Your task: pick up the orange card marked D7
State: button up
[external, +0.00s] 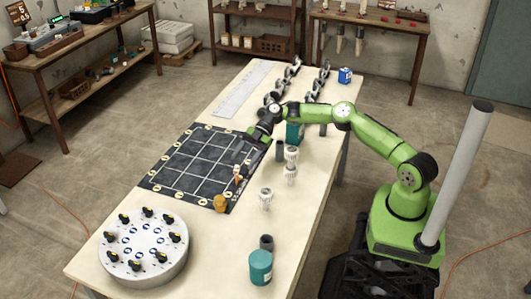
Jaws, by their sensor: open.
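A small upright orange and white piece (238,173) stands near the right edge of the dark gridded mat (168,180). It may be the orange card, but it is too small to read any D7 marking. The small orange piece is just below the fingers in the picture. I cannot tell the exact gap between them, and nothing shows between the fingers.
An orange-brown rounded object (221,203) sits at the mat's near right corner. White ribbed fittings (266,198), a teal can (261,267) and dark cylinders (280,151) stand along the table's right side. A round white dial board (143,247) is at the near left.

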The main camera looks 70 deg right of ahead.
aim_at(237, 175)
jog(key=b+x, duration=0.1)
jog(key=x, duration=0.6)
jog(key=shift+a+f, duration=0.15)
jog(key=shift+a, duration=0.05)
jog(key=shift+d, duration=0.1)
jog(key=shift+c, duration=1.4)
grip_shut()
